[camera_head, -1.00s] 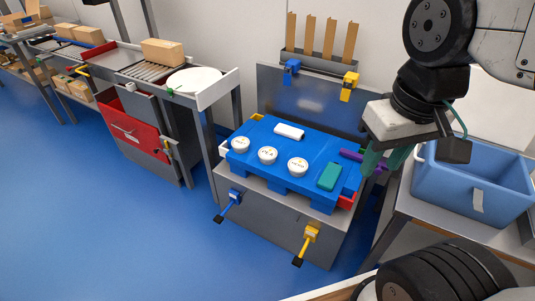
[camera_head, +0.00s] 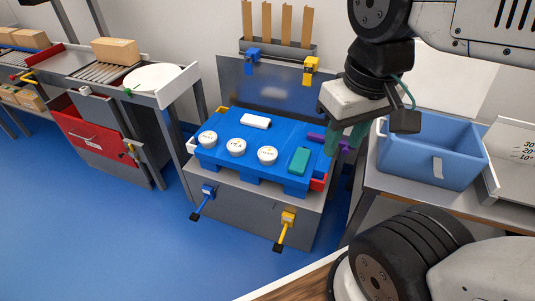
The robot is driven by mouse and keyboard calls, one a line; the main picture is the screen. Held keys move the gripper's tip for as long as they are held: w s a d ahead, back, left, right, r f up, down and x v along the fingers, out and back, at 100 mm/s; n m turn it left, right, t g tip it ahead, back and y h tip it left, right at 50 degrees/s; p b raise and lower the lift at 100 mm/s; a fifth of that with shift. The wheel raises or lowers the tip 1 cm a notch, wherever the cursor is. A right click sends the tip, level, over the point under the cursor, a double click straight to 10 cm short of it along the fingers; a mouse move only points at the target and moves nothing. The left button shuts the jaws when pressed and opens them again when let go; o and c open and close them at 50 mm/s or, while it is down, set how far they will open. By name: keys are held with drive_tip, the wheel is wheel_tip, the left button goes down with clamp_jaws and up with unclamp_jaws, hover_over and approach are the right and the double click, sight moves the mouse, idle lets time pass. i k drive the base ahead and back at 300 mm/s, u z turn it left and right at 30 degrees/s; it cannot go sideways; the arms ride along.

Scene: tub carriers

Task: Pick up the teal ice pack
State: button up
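The teal ice pack (camera_head: 299,161) lies flat near the right end of the blue carrier top (camera_head: 218,159), which rests on a grey metal stand. Several white round tubs with printed lids, such as this tub (camera_head: 267,155), sit in a row to its left. A white cylinder (camera_head: 256,121) lies behind them. My gripper (camera_head: 345,142) hangs above and to the right of the ice pack, apart from it in the picture. Its green fingers point down near a purple piece (camera_head: 318,138). The finger gap is partly hidden by the gripper's body.
A light blue bin (camera_head: 430,160) stands on a table to the right. A red piece (camera_head: 319,184) shows at the carrier's right end. Blue (camera_head: 203,201) and yellow (camera_head: 285,225) latches stick out in front. A roller conveyor with a box (camera_head: 115,50) is at left.

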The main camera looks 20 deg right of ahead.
sight(298, 166)
drive_tip(key=u, duration=1.95)
drive_tip(key=k, duration=0.9)
drive_tip(key=z, duration=1.6)
drive_tip(key=i, duration=0.5)
drive_tip(key=u, duration=0.05)
